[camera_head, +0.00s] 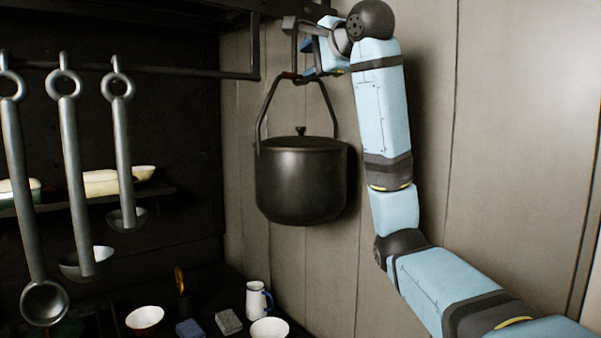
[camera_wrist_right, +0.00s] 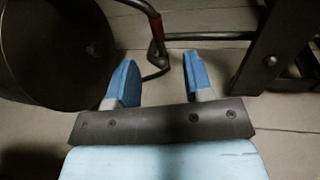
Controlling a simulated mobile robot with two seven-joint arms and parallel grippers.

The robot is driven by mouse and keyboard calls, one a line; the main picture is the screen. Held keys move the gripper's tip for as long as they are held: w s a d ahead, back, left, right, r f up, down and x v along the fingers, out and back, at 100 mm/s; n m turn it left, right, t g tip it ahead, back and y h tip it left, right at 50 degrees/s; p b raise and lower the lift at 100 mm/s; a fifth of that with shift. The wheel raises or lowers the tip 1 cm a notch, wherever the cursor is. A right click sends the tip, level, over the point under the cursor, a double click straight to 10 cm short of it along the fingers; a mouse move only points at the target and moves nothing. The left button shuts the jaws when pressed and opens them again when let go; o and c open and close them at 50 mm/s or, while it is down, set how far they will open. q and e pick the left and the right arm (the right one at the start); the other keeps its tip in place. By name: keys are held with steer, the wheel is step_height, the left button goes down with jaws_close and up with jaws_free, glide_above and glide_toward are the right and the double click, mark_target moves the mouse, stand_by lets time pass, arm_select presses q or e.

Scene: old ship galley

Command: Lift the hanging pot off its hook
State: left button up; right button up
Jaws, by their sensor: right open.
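A dark, lidded pot (camera_head: 300,185) hangs upright by its arched bail handle (camera_head: 333,105) in front of the wall panels. The top of the bail, with a reddish grip, is at a hook under the dark rail; the contact itself is partly hidden by my gripper. My right gripper (camera_head: 308,58) is open at the top of the bail. In the right wrist view, its blue fingers (camera_wrist_right: 160,58) are apart, with the hook and bail top (camera_wrist_right: 157,50) in front of and between the tips. The pot (camera_wrist_right: 50,50) fills the upper left there. My left gripper is out of view.
Several ladles (camera_head: 70,160) hang from a rail (camera_head: 180,70) at left. Below are bowls (camera_head: 145,318), a white mug (camera_head: 256,300) and small blocks (camera_head: 228,321). A shelf (camera_head: 150,192) holds dishes behind the ladles. The wall (camera_head: 500,150) at right is bare.

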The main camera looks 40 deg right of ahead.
mark_target(292, 74)
steer(key=x, duration=0.4)
steer(key=shift+f, duration=0.15)
steer(key=shift+w+d, duration=0.1)
steer(key=shift+w, duration=0.05)
steer(key=p+x, duration=0.2)
steer(key=x, duration=0.3)
steer(key=shift+f, duration=0.1)
steer(key=shift+s, duration=0.2)
steer(key=c, duration=0.3)
jaws_close()
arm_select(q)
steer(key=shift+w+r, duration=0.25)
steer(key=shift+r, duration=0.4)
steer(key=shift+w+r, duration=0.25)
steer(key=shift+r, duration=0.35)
arm_select(e)
steer(key=shift+w, duration=0.1)
